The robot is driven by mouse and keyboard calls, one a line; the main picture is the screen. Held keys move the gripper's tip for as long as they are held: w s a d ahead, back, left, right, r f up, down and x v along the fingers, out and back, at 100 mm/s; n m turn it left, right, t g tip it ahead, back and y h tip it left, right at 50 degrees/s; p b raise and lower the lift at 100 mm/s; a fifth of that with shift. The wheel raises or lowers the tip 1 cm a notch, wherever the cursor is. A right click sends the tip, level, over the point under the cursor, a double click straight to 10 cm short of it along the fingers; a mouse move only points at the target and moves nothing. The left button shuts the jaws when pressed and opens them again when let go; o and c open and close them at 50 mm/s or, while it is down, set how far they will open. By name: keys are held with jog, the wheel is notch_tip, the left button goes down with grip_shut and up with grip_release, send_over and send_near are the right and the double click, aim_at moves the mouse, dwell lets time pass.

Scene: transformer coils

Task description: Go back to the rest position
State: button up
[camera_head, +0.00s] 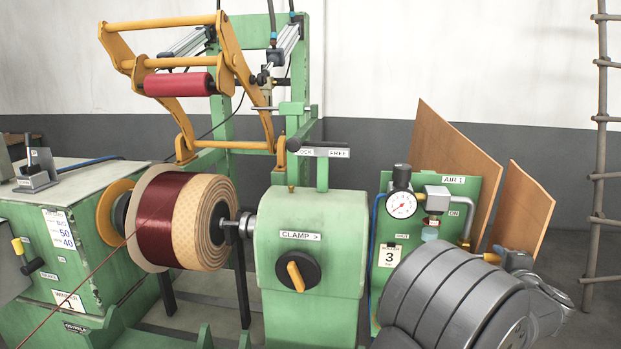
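My arm (455,300), in grey segments, fills the lower right of the head view, in front of the air panel's lower part. Metal parts show past its right end (545,300), but I cannot make out gripper fingers there or whether they are open or shut. The coil (165,222), wound with dark red wire and with a tan layered section at its right, sits on the winding machine's shaft at left. My arm is apart from the coil in the picture. The green clamp housing (312,230) with a black and orange knob (297,271) stands right of the coil.
An orange lever frame (190,60) with a red roller (180,84) hangs above the coil. A green panel (455,186) carries a pressure gauge (401,204). Brown boards (520,215) lean on the wall, and a ladder (601,140) stands at far right.

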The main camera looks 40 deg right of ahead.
jog(key=shift+a+r+n, duration=0.1)
jog(key=shift+r+n, duration=0.65)
jog(key=shift+n, duration=0.25)
jog(key=w+a+n+y, duration=0.3)
jog(key=w+a+n, duration=0.35)
jog(key=a, duration=0.35)
jog(key=w+a+r+n+y, duration=0.1)
jog(key=w+a+n+y, duration=0.1)
jog(key=w+a+n, duration=0.6)
jog(key=w+a+n+y, duration=0.35)
jog(key=a+n, duration=0.25)
jog(key=a, duration=0.5)
jog(key=w+a+n+g+y, duration=0.25)
jog(key=a+n, duration=0.85)
jog(key=a, duration=0.7)
jog(key=s+a+f+n+g, duration=0.1)
jog(key=s+a+f+n, duration=0.2)
jog(key=a+n, duration=0.4)
jog(key=s+a+f+n+g+h, duration=0.1)
jog(key=s+a+f+n, duration=0.3)
jog(key=n, duration=0.5)
jog(key=s+a+f+n+g+h, duration=0.1)
jog(key=s+a+f+n, duration=0.3)
jog(key=s+a+n, duration=0.3)
jog(key=a+n, duration=0.2)
jog(key=a, duration=0.1)
jog(key=shift+s+g, duration=0.25)
jog(key=shift+g, duration=0.1)
